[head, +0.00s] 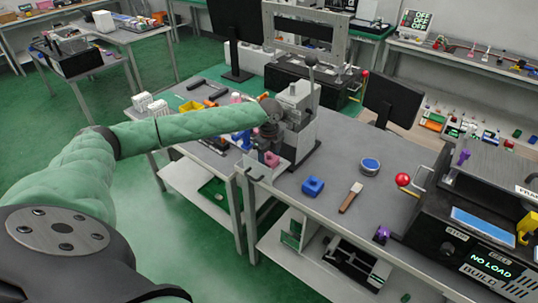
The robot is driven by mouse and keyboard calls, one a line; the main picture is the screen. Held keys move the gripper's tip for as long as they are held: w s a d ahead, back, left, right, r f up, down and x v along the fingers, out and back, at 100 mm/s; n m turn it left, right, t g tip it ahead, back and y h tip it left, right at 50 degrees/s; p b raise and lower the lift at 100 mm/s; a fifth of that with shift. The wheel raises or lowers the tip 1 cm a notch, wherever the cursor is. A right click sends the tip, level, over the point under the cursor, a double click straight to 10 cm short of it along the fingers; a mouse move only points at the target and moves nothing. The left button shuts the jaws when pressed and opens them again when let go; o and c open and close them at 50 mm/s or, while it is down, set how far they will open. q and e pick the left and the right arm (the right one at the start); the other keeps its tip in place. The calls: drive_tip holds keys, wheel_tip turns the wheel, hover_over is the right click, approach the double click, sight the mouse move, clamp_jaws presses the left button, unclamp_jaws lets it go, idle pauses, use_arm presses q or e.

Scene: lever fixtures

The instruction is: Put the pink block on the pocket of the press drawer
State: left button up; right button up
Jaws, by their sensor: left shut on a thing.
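The press (300,115) is a light grey machine with a lever on top, standing on the grey workbench. Its pale drawer (258,168) sticks out at the front left, with a handle at its front. The pink block (272,160) shows small at the drawer, just below my left gripper (268,153). My left gripper is shut on the pink block. The pocket is hidden, and I cannot tell whether the block touches the drawer. My right gripper is not in view.
A blue block (313,186), a brush (350,197) and a round blue-topped tin (370,166) lie right of the press. A black machine (470,240) with a red-knobbed lever stands at the right. A dark monitor (392,98) stands behind.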

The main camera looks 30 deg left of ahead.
use_arm(q)
drive_tip(key=shift+f, duration=0.1)
drive_tip(key=o, duration=1.1)
drive_tip(key=shift+o, duration=0.2)
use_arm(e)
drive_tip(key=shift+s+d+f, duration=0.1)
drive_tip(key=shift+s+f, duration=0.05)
use_arm(q)
drive_tip(key=shift+r, duration=0.25)
wheel_tip(320, 180, up, 10)
drive_tip(key=b, duration=0.4)
drive_tip(key=shift+r, duration=0.8)
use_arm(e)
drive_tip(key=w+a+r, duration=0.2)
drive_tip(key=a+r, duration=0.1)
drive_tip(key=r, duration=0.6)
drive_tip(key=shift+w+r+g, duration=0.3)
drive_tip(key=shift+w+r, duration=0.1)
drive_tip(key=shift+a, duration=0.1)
use_arm(q)
drive_tip(key=shift+s+f, duration=0.1)
